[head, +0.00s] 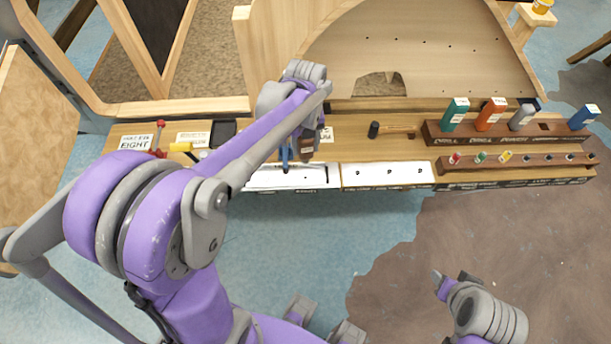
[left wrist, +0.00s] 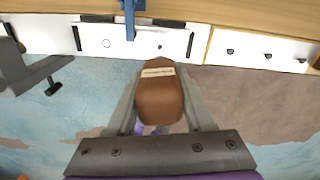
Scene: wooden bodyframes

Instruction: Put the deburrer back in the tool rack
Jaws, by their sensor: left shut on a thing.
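My left gripper (head: 305,135) is shut on a brown block-like handle (left wrist: 160,100) with a pale label, which I take to be the deburrer; its label is too small to read. In the head view, the brown handle (head: 307,150) shows just below my left wrist, over the bench front, partly hidden by the arm. The wooden tool rack (head: 432,133) stands at the right of the bench. It holds green, orange, grey and blue labelled handles, with an empty square slot between the grey and blue ones. My right gripper (head: 453,281) is low at the right, away from the bench.
A lower rack row (head: 447,164) holds small coloured handles and several empty holes. A blue tool (head: 285,158) is at the white front strip (head: 385,176). A curved wooden frame (head: 420,50) rises behind.

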